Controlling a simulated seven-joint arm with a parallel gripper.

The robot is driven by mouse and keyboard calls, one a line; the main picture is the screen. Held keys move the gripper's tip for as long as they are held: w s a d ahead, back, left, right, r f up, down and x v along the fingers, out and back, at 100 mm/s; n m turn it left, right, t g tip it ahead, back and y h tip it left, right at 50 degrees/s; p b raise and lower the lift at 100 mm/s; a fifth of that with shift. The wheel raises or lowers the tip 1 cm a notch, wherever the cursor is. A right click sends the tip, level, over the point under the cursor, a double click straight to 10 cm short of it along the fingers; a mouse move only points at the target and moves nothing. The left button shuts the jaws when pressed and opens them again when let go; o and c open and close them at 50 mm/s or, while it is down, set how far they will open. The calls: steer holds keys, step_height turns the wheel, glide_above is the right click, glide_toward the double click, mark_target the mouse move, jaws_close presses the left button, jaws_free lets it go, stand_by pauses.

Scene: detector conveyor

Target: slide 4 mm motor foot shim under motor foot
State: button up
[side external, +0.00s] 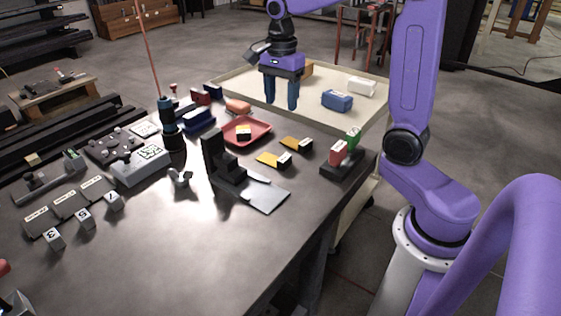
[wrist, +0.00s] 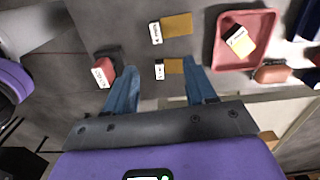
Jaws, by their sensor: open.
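My gripper (side external: 281,106) is open and empty, fingers pointing down, above the far side of the bench. In the wrist view (wrist: 160,75) its fingers lie either side of a small yellow shim (wrist: 174,67) with a white-labelled dark end block. That shim seems well below the fingertips. A second yellow shim (wrist: 177,26) lies beside it; both also show in the side view, one farther (side external: 291,141) and one nearer (side external: 268,158). A third labelled piece (wrist: 239,41) lies in the red tray. I cannot read the thicknesses. A black upright bracket (side external: 213,155), perhaps the motor foot, stands by a grey plate (side external: 266,196).
The red tray (side external: 262,136) is left of the shims. A dark stand with red and green blocks (side external: 340,152) is to the right. A dark post (side external: 172,130) and several labelled blocks (side external: 84,218) occupy the left.

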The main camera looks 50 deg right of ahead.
glide_above(284, 158)
steer(key=f, duration=1.1)
steer(key=shift+w+f, duration=0.3)
steer(key=shift+w, duration=0.1)
steer(key=shift+s+a+f, duration=0.1)
steer(key=shift+s+f, duration=0.1)
steer(key=shift+f, duration=1.15)
steer(key=shift+s+f, duration=0.2)
steer(key=shift+f, duration=1.1)
jaws_close()
